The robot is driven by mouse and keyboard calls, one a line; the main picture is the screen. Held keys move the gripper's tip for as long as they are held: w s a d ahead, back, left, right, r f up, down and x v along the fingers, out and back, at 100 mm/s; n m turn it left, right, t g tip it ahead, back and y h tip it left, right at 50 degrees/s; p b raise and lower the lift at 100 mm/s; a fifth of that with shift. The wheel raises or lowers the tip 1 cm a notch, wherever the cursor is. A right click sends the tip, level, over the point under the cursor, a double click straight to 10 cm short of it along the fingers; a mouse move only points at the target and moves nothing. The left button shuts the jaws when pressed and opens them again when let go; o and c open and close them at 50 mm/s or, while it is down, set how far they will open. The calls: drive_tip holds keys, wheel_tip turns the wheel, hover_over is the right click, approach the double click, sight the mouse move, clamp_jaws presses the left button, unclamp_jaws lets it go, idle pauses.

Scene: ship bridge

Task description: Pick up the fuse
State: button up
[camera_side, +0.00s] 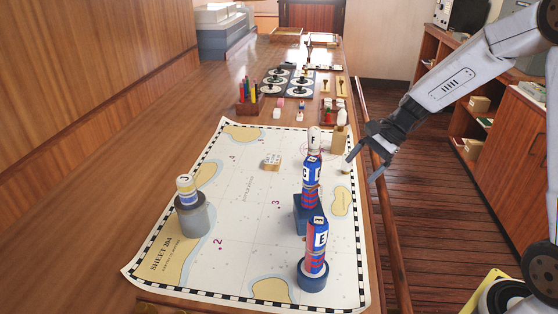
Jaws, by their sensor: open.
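No item is plainly marked as the fuse, so I cannot tell which one it is. A small pale cylinder (346,166) lies near the chart's right edge, close to my gripper. My gripper (363,163) is open and empty, just right of it near the table's right edge. Lettered cylinders stand on the chart (240,205): a red-and-blue one (317,247) in a blue ring base (313,278), another (310,184) at a dark blue block (308,215), a white one marked F (314,138) behind, and a banded one marked J (186,187) on a grey cylinder (193,218).
A pale die-like cube (272,161) sits on the chart. A pencil holder (247,104), dark round pieces (300,80) and trays lie farther back. A rail (385,220) runs along the table's right edge. The chart's middle-left is mostly clear.

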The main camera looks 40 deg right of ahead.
drive_tip(key=w+d+m+t+y, duration=0.3)
drive_tip(key=w+d+m+t, duration=0.45)
drive_tip(key=d+m, duration=0.5)
drive_tip(key=n, duration=0.2)
approach(343, 160)
drive_tip(key=w, duration=0.2)
drive_tip(key=shift+w+a+f+g, duration=0.2)
drive_tip(key=shift+w+a+g, duration=0.1)
drive_tip(key=shift+a, duration=0.1)
drive_tip(key=shift+f, duration=0.4)
drive_tip(key=shift+a, duration=0.1)
drive_tip(key=shift+x, duration=1.25)
drive_tip(key=shift+w, duration=0.1)
drive_tip(key=shift+x, duration=2.5)
